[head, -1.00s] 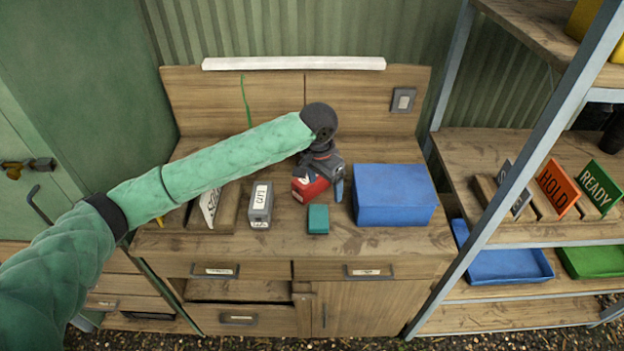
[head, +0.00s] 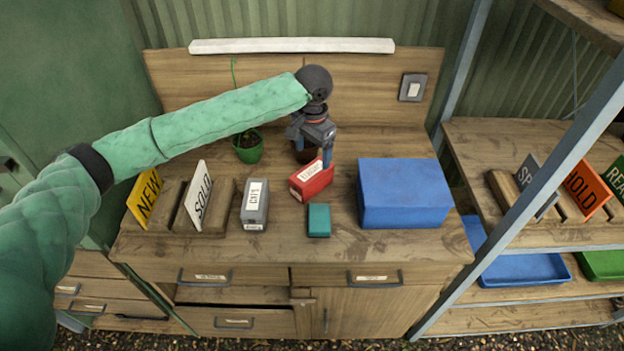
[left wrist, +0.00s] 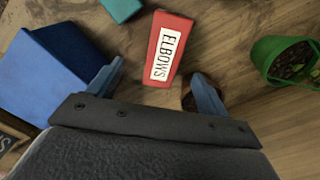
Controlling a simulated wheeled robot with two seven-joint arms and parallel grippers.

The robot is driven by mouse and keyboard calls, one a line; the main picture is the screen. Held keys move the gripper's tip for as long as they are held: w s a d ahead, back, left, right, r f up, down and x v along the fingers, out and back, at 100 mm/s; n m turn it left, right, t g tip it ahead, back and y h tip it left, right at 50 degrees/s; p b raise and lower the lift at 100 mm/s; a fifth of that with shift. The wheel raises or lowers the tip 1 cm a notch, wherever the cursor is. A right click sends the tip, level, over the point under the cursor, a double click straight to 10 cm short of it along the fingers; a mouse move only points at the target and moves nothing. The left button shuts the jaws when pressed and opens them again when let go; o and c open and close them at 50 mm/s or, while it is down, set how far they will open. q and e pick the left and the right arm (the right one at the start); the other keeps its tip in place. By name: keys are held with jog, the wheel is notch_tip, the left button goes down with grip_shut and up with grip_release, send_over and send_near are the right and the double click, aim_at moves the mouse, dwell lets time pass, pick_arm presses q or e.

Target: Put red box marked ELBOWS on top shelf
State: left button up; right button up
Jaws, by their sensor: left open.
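The red box (head: 312,180) lies on the wooden bench, its white label up. In the left wrist view the red box (left wrist: 165,50) shows the word ELBOWS. My left gripper (head: 311,152) is just behind and over the far end of the box. In the left wrist view its two fingers (left wrist: 160,88) are spread apart, with the box's near end between and ahead of them; it is not gripped. The shelf unit (head: 530,238) stands at the right, with part of an upper shelf (head: 585,22) at the top right corner. My right gripper is not in view.
A blue box (head: 403,193), a teal box (head: 319,220) and a grey labelled box (head: 254,206) stand near the red box. A potted plant (head: 248,148) stands behind. Sign cards (head: 198,197) stand at left. The shelf post (head: 530,175) rises at right.

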aim_at(312, 171)
pick_arm(q)
jog(key=f+b, duration=0.1)
jog(key=f, duration=0.1)
jog(key=w+f+b, duration=0.1)
jog(key=shift+w+f+b, duration=0.15)
jog(key=shift+f+b, duration=0.6)
jog(key=shift+b, duration=0.1)
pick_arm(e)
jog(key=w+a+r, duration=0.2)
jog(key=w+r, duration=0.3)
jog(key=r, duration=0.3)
pick_arm(q)
jog(key=shift+f, duration=0.55)
jog(key=shift+f+p, duration=0.5)
jog(key=shift+f, duration=0.25)
notch_tip(312, 171, down, 4)
jog(key=shift+a+f+p, duration=0.1)
jog(key=shift+p, duration=1.1)
jog(key=shift+f, duration=0.55)
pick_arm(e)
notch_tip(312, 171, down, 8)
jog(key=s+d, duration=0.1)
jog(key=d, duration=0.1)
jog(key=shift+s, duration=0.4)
pick_arm(q)
jog(key=shift+c, duration=0.5)
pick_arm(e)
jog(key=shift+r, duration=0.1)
